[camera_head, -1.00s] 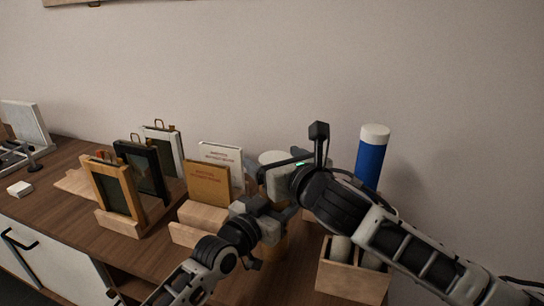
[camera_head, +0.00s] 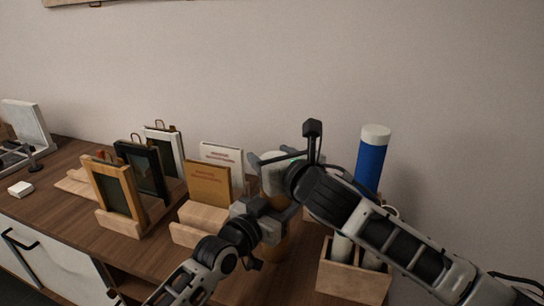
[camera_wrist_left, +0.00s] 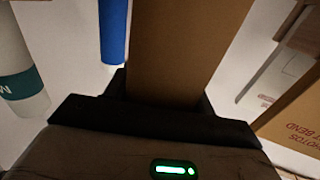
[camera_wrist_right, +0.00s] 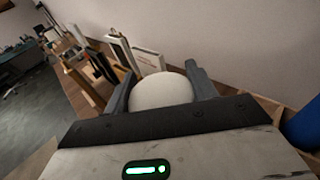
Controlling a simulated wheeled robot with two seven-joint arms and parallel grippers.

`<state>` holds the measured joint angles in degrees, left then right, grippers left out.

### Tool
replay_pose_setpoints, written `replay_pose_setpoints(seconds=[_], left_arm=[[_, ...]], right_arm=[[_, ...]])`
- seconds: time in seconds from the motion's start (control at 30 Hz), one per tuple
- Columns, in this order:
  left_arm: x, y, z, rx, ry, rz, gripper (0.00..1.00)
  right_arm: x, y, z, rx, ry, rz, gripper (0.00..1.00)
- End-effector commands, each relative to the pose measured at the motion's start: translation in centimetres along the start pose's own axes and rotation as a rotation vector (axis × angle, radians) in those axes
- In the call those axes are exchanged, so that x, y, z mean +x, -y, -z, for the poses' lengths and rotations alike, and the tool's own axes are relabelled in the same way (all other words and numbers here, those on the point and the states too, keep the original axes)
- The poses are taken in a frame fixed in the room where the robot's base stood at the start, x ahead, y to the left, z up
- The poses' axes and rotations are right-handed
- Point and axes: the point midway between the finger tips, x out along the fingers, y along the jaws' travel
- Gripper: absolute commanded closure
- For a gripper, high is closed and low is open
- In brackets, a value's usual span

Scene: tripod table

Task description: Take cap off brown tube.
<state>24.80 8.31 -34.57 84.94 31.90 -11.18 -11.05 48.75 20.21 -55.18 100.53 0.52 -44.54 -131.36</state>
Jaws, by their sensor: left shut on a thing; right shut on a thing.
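The brown tube (camera_head: 276,247) stands upright right of the books, partly hidden by my grippers. My left gripper (camera_head: 268,219) is shut around it; the left wrist view shows the brown tube wall (camera_wrist_left: 188,45) between its fingers. The white cap (camera_wrist_right: 162,91) sits between the fingers of my right gripper (camera_wrist_right: 162,88), which is shut on it. In the head view my right gripper (camera_head: 278,166) is straight above the left one, at the top of the tube. Whether the cap still touches the tube is hidden by my grippers.
A wooden box (camera_head: 352,277) at the right holds a blue tube with a white cap (camera_head: 371,162) and white tubes. The wall is close behind.

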Motion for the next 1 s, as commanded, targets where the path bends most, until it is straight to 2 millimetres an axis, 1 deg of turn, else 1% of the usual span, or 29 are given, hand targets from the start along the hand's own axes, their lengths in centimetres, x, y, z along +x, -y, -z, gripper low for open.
replay_pose_setpoints(seconds=[0.57, 1.0], left_arm=[[0.0, 0.0, -0.1, 0.0, 0.002, 0.0, 0.86], [0.0, 0.0, -0.1, 0.0, 0.002, 0.0, 0.86]], right_arm=[[0.0, 0.0, -0.1, 0.0, 0.001, 0.0, 0.71], [-0.2, 0.0, -1.5, 0.0, 0.002, 0.0, 0.71]])
